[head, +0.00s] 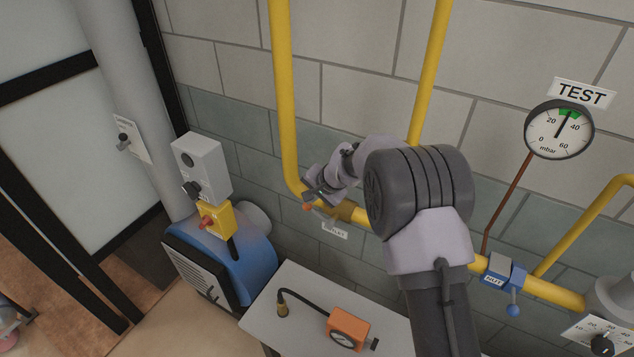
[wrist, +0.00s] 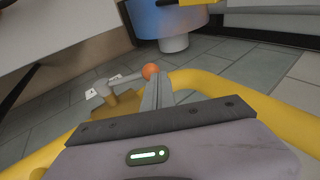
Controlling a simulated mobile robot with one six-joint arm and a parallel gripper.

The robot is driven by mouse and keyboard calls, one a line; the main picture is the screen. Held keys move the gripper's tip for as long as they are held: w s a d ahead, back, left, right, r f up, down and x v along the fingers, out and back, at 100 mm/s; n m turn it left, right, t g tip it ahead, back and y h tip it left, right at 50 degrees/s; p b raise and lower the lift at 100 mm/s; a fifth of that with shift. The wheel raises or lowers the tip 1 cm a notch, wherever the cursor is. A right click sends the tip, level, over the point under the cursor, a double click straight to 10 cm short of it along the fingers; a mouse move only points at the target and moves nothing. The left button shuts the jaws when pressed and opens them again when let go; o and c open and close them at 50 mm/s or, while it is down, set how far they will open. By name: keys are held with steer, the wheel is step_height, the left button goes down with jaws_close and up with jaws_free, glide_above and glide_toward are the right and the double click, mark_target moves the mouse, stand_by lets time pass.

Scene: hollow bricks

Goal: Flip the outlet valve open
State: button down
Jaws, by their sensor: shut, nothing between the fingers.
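The outlet valve (head: 343,210) is a brass body on the yellow pipe, near the pipe's left bend. It also shows in the wrist view (wrist: 124,104). Its grey lever (wrist: 125,79) ends in an orange ball (wrist: 150,71), which also shows in the head view (head: 307,206). The lever reaches from the valve toward the bend, roughly alongside the pipe. My gripper (head: 312,193) is shut and empty, just above the ball. In the wrist view, its fingertips (wrist: 156,80) overlap the ball's edge; I cannot tell whether they touch.
A table (head: 300,283) below holds an orange meter (head: 348,328) with a hose. A blue machine (head: 228,262) stands left. A gauge (head: 559,130) marked TEST hangs on the wall.

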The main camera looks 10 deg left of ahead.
steer(key=shift+s+a+f+b, duration=0.3)
steer(key=shift+s+f+b, duration=0.05)
steer(key=shift+f, duration=0.05)
steer(key=shift+a+b+x, duration=0.25)
steer(key=shift+b+x, duration=0.6)
steer(key=shift+x, duration=0.4)
steer(key=shift+a+f+b, duration=0.55)
steer(key=shift+f+b, duration=0.1)
steer(key=shift+b, duration=0.35)
step_height(320, 180, up, 14)
steer(key=s+a+p, duration=0.2)
steer(key=p, duration=0.1)
steer(key=shift+f+p, duration=0.2)
steer(key=shift+p, duration=0.1)
steer(key=shift+a, duration=0.15)
